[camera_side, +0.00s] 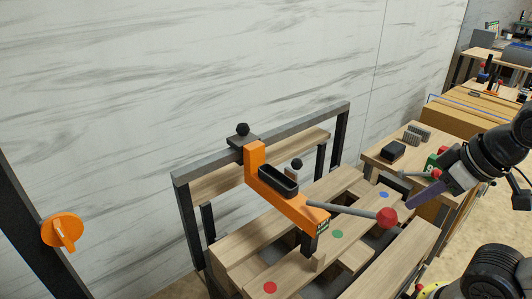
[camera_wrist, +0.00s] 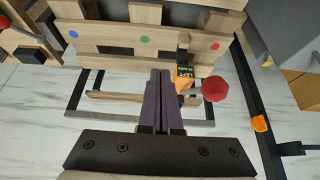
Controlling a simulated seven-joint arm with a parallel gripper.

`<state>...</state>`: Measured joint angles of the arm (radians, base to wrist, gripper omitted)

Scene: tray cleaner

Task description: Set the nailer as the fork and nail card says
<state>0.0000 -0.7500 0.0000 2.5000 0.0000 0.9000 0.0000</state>
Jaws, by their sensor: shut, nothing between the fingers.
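The orange nailer (camera_side: 285,200) hangs on a grey rail frame above the slatted wooden pallet (camera_side: 395,245). Its rod ends in a red ball (camera_side: 387,217). In the wrist view, the nailer's labelled end (camera_wrist: 184,75) lies between the green dot (camera_wrist: 145,39) and red dot (camera_wrist: 215,46), with the blue dot (camera_wrist: 73,34) farther left. The red ball shows right of my fingers there (camera_wrist: 215,90). My gripper's purple fingers (camera_wrist: 160,72) are shut and empty, beside the ball and apart from it in the wrist view. I cannot make out a fork and nail card.
An orange knob (camera_side: 62,231) sits on a dark post at the left. A side bench (camera_side: 375,157) behind the pallet holds a black block (camera_side: 393,150) and other small items. The grey rail (camera_side: 320,116) spans the back, near a marbled wall.

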